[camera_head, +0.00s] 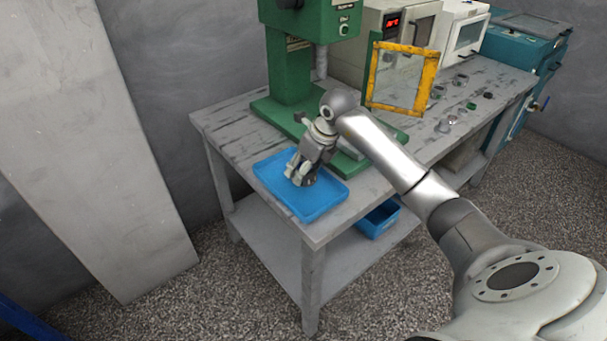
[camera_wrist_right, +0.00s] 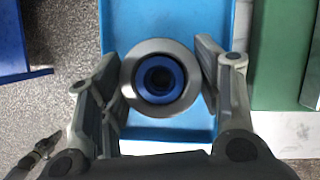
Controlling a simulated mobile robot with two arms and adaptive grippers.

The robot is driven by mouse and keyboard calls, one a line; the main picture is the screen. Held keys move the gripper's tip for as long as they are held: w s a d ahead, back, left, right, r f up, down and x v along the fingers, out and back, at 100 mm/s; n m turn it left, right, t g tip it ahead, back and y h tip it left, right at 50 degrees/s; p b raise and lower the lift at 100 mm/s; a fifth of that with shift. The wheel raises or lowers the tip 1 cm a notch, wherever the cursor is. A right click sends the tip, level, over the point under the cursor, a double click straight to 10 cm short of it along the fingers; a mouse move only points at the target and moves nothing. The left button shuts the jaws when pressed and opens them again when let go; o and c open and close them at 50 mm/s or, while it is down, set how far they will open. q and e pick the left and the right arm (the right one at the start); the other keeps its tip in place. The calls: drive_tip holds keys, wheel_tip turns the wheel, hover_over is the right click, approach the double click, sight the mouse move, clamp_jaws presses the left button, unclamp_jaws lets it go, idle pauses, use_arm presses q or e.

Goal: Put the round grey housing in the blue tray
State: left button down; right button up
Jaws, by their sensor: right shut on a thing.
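The round grey housing (camera_wrist_right: 145,57) shows in the right wrist view as a grey ring with a blue inner ring and a dark centre. My right gripper (camera_wrist_right: 162,78) is shut on it, with one finger on each side. The blue tray (camera_head: 323,206) lies on the grey table, and it fills the background behind the housing in the right wrist view (camera_wrist_right: 185,18). In the head view my right gripper (camera_head: 301,179) points down over the tray; the housing is mostly hidden there. I cannot tell whether the housing touches the tray floor.
A green press (camera_head: 290,70) stands on the table just behind the tray. A yellow-framed guard (camera_head: 433,72) stands right of it. Several small parts (camera_head: 447,124) lie farther right. A blue bin (camera_head: 378,219) sits on the lower shelf.

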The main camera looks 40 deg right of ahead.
drive_tip(key=shift+w+f, duration=0.25)
drive_tip(key=shift+w, duration=0.05)
wheel_tip(320, 180, down, 2)
drive_tip(key=shift+f+p, duration=0.25)
drive_tip(key=shift+p, duration=0.25)
drive_tip(key=shift+f, duration=0.3)
drive_tip(key=shift+f, duration=0.2)
drive_tip(key=o, duration=1.3)
drive_tip(key=shift+r, duration=0.1)
